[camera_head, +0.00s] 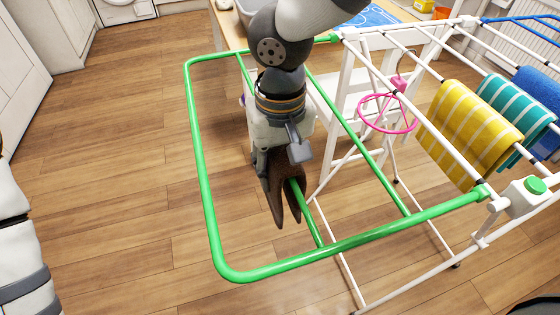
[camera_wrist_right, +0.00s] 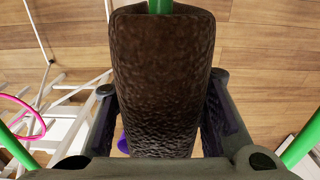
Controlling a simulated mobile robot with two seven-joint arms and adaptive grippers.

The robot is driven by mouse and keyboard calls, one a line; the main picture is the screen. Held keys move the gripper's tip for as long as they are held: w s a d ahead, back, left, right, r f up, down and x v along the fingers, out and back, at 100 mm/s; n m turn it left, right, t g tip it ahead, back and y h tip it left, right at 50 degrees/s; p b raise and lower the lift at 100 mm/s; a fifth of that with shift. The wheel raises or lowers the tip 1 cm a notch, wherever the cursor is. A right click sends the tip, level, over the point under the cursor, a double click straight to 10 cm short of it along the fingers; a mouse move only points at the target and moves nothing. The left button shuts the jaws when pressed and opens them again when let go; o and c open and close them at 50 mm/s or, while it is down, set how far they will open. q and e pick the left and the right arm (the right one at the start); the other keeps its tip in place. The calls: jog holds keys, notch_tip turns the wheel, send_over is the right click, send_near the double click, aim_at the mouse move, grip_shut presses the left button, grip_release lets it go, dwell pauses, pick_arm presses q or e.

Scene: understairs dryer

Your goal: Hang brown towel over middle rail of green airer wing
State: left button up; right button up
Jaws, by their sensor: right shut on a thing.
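The green airer wing (camera_head: 206,190) is a tube frame sticking out to the left of the white airer, with two inner rails. The dark brown towel (camera_head: 275,190) hangs folded over the inner rail nearer the outer edge, its two sides parting below the rail. My right gripper (camera_head: 282,168) comes from above and is shut on the towel at this rail. In the right wrist view the towel (camera_wrist_right: 160,80) fills the space between the fingers, and the green rail (camera_wrist_right: 160,6) comes out from under its far end. My left gripper is not in view.
Yellow striped (camera_head: 470,130), teal striped (camera_head: 515,110) and blue (camera_head: 540,90) towels hang on the white airer at right. A pink hoop (camera_head: 388,112) hangs beside a white chair (camera_head: 352,95). A wooden table (camera_head: 228,30) stands behind.

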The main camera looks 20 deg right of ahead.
jog(key=o, duration=1.2)
jog(key=shift+o, duration=0.2)
